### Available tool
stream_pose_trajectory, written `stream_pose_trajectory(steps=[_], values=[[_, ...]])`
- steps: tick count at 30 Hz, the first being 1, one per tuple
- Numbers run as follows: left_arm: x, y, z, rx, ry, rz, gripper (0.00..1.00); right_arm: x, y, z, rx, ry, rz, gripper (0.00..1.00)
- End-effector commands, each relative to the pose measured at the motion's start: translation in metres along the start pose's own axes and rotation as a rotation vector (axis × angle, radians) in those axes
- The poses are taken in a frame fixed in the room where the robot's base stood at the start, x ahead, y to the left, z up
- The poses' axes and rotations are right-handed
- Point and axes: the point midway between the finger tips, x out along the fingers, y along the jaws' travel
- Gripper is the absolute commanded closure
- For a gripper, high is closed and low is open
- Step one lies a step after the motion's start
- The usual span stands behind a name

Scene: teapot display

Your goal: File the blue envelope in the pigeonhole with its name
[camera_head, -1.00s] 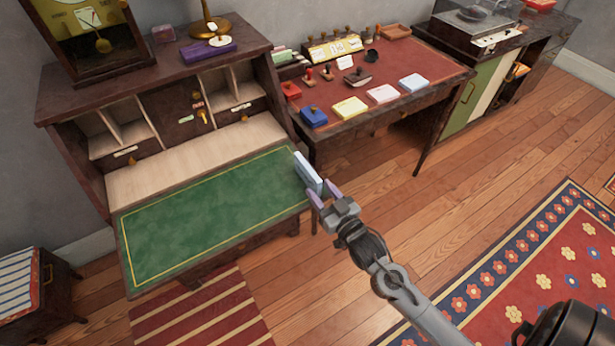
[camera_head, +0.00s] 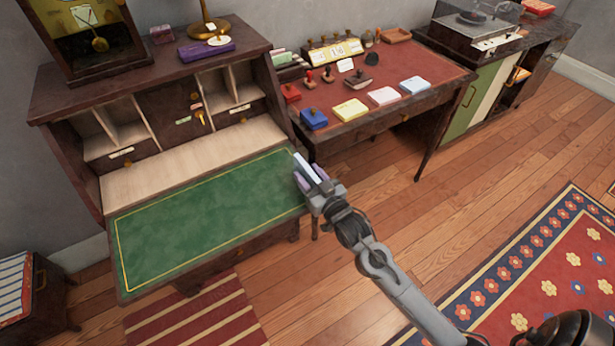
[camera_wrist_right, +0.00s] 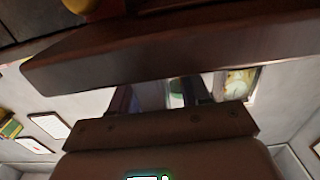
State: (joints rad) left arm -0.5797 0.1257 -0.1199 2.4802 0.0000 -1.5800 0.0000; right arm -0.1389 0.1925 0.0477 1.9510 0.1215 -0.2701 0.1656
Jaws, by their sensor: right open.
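My right gripper (camera_head: 311,177) is at the right front corner of the desk's green writing leaf (camera_head: 205,215). Its purple-tipped fingers are apart, on either side of a thin pale blue-and-white slab (camera_head: 305,166), which looks like the envelope. The slab stands tilted on edge at the leaf's corner; whether the fingers touch it cannot be told. The right wrist view shows the fingers (camera_wrist_right: 163,98) below a dark wooden edge. The pigeonholes stand behind the leaf, a left group (camera_head: 115,125) and a right group (camera_head: 228,88), with small labels too small to read. My left gripper is out of view.
A red-topped table (camera_head: 440,65) at the right holds stamps, a blue box (camera_head: 314,118) and yellow, pink and pale blue stacks. A purple box (camera_head: 206,50) and a brass lamp stand on the desk top. The green leaf is bare.

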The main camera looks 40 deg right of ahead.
Motion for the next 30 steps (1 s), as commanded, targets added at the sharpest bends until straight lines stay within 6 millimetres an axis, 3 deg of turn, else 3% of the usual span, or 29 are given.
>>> stream_pose_trajectory(steps=[1,10,22,30], values=[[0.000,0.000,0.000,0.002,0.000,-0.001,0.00,0.000,0.000,0.000,0.000,0.000,0.000,0.53],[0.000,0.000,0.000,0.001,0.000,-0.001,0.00,0.000,0.000,0.000,0.000,0.001,0.000,0.99],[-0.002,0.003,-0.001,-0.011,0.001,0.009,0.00,0.000,0.000,-0.004,0.000,0.001,0.000,1.00],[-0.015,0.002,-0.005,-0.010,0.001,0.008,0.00,0.000,0.000,-0.028,0.000,0.003,0.001,1.00]])
